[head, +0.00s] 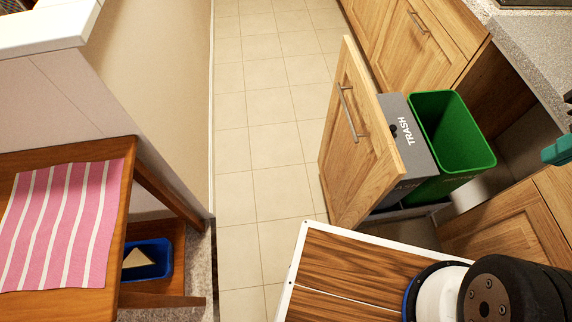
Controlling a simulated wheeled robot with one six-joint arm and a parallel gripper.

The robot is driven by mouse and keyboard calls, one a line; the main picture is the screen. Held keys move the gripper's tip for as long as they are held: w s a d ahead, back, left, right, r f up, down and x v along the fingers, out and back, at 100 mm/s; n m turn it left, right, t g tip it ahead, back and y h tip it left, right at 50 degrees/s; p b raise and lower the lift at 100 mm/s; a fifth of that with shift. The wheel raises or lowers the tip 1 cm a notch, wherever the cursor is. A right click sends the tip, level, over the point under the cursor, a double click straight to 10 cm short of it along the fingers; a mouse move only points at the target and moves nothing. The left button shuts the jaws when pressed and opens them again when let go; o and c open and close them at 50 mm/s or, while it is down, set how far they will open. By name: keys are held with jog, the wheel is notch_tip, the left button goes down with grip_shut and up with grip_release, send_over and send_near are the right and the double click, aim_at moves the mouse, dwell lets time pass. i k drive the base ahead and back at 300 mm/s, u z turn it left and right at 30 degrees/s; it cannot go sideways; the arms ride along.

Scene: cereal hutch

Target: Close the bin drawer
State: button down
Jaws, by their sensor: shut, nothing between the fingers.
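The bin drawer (352,140) is pulled out from the row of wooden cabinets. Behind the panel stand a grey bin (405,125) lettered "TRASH" and an open green bin (455,160), which looks empty. Dark cabinet space shows to the right of the bins. I cannot make out my gripper; only part of my arm shows at the bottom right, clear of the drawer front.
A teal piece (557,150) juts in at the right edge; I cannot tell what it is. Tiled floor (250,130) lies clear left of the drawer. A wooden table (122,190) with a pink striped cloth (60,225) and a blue container (148,260) stand left.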

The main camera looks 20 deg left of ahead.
aim_at(359, 161)
jog(key=u, duration=1.65)
jog(key=k, duration=0.75)
jog(key=z, duration=0.9)
jog(key=i, duration=1)
jog(key=u, duration=0.05)
